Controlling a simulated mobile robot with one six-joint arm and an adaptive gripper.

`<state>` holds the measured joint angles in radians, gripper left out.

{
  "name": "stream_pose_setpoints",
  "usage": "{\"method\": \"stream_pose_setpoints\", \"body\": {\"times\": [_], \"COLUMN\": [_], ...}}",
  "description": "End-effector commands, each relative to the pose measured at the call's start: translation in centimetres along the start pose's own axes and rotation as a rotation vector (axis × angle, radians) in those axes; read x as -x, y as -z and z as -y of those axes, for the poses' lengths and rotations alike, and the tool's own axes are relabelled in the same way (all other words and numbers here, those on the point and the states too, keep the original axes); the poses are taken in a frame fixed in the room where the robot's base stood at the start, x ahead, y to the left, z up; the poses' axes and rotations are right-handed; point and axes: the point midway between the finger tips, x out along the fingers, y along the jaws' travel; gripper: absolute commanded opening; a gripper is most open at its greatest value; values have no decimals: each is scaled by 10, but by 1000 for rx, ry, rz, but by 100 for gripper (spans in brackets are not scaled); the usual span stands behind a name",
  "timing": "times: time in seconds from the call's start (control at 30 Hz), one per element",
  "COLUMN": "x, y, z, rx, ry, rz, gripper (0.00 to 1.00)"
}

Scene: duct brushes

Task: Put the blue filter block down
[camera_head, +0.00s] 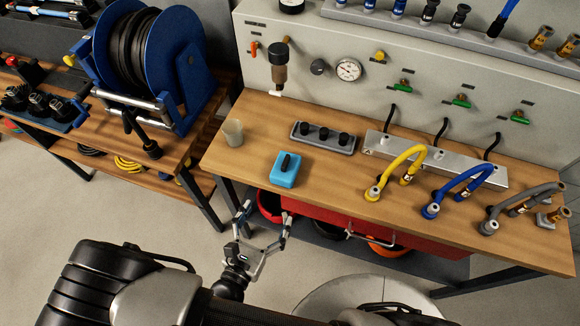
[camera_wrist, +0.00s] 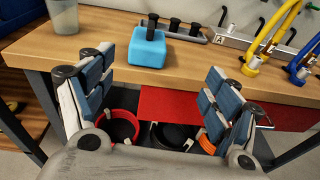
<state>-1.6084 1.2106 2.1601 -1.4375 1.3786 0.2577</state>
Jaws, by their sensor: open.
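The blue filter block (camera_head: 286,173) sits on the wooden bench top, near its front edge, with a black knob upright on top. It also shows in the wrist view (camera_wrist: 147,50), at the top, beyond my fingers. My gripper (camera_head: 262,214) is in front of the bench's front edge, apart from the block. In the wrist view my gripper (camera_wrist: 155,88) has its two blue-padded fingers spread wide, with nothing between them. Nothing hides the block in the head view.
A grey rack (camera_head: 323,141) with black knobs stands behind the block. A clear cup (camera_head: 232,132) is at its left. Yellow (camera_head: 398,168), blue and grey hoses stand at the right. A reel (camera_head: 141,50) is at the left. Bare wood (camera_head: 335,185) lies right of the block.

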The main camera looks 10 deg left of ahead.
Motion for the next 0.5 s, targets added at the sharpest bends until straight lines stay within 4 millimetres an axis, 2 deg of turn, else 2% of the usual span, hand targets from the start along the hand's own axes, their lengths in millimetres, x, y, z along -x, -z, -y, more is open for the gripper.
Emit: {"method": "stream_pose_setpoints", "body": {"times": [0.03, 0.17, 0.27, 0.5], "x": [4, -1, -18, -71], "y": [9, 15, 15, 15], "z": [-2, -5, -5, -8], "rx": [22, 39, 38, 35], "ry": [-33, -58, -54, -51], "rz": [4, 8, 7, 6], "gripper": [82, 82, 82, 82]}}
